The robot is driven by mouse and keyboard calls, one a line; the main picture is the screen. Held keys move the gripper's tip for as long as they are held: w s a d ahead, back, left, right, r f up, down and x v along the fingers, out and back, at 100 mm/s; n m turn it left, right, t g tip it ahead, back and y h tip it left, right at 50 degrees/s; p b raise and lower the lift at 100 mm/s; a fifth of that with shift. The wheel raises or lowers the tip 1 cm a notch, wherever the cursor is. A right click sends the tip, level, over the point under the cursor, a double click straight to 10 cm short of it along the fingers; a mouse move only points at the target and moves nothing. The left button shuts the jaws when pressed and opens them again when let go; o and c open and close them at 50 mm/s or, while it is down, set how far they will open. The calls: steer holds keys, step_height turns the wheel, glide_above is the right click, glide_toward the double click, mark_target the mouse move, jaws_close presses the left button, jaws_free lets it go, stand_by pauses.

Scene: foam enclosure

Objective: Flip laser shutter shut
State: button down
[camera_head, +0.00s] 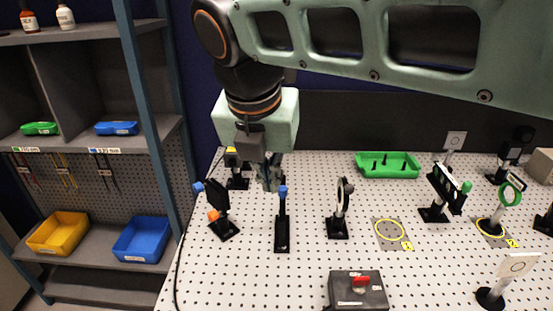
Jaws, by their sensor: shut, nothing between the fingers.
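My gripper (271,183) points down at the left part of the perforated table and is shut with nothing in it. Its fingertips look close to the blue tip of a thin upright black post (283,222); whether they touch, I cannot tell. Left of it stands a tilted black plate with a blue knob (213,195) and an orange part low down. Which of these is the laser shutter is not clear from this view. A dark mount with a yellow label (236,168) is partly hidden behind my gripper.
A round optic on a post (342,208) stands right of the gripper. A green tray (388,165) lies at the back. Yellow ring marks (391,230), a black mount with a green knob (440,193) and a white card (512,267) are further right. Shelves with bins (140,240) stand left.

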steer(key=w+d+f, duration=0.1)
steer(key=w+f, duration=0.6)
steer(key=f, duration=0.2)
steer(key=shift+w+d+b, duration=0.2)
steer(key=shift+d+b, duration=0.2)
steer(key=shift+w+r+p, duration=0.1)
steer(key=shift+w+p, duration=0.85)
steer(key=shift+w, duration=1.55)
